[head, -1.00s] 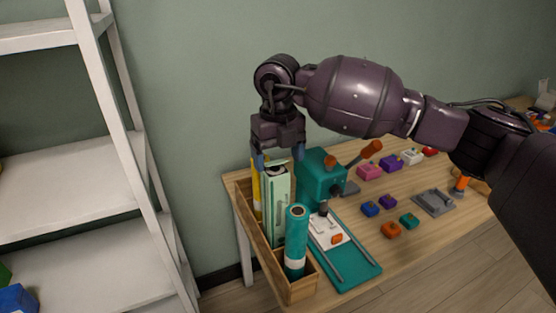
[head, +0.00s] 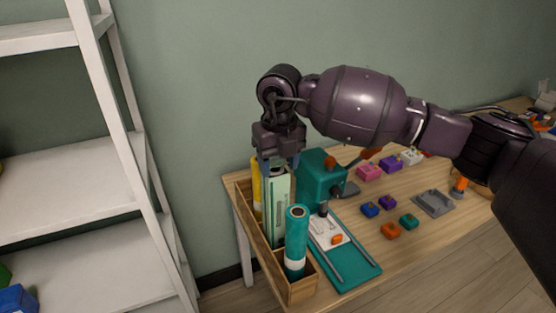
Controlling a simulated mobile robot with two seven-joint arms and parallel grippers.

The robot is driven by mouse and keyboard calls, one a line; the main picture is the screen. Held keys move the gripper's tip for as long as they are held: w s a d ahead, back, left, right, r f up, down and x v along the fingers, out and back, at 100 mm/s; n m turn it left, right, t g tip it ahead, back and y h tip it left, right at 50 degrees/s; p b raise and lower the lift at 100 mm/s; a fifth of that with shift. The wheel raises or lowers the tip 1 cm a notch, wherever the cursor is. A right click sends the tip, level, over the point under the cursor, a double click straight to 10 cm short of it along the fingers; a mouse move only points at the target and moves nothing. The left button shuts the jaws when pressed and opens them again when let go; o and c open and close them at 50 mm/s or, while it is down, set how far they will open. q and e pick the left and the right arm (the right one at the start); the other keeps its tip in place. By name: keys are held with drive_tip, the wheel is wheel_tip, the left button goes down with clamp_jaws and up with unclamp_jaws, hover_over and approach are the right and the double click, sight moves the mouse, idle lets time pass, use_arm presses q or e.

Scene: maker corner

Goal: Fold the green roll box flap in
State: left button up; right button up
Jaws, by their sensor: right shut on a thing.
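The green roll box (head: 278,210) is a tall, pale green carton standing upright in a wooden tray (head: 303,288). My right gripper (head: 279,164) is right above it, pointing down, with its blue-tipped fingers on either side of the box's top end. It is shut on the top of the box. The flap is mostly hidden by the gripper, so I cannot tell how far it is folded. My left gripper is not in view.
A teal roll (head: 296,240) stands in front of the box and a yellow roll (head: 257,185) behind it. A teal press (head: 320,178) stands close on the right. Small coloured blocks (head: 391,230) lie on the table. A white shelf (head: 60,190) is at left.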

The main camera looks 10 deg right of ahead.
drive_tip(key=shift+s+d+f+t, duration=0.1)
drive_tip(key=shift+s+t, duration=0.05)
drive_tip(key=shift+t, duration=0.25)
drive_tip(key=o, duration=0.9)
drive_tip(key=shift+o, duration=0.2)
wheel_tip(320, 180, up, 11)
drive_tip(key=s, duration=0.1)
drive_tip(key=shift+s+d+f+p, duration=0.15)
drive_tip(key=shift+p, duration=0.2)
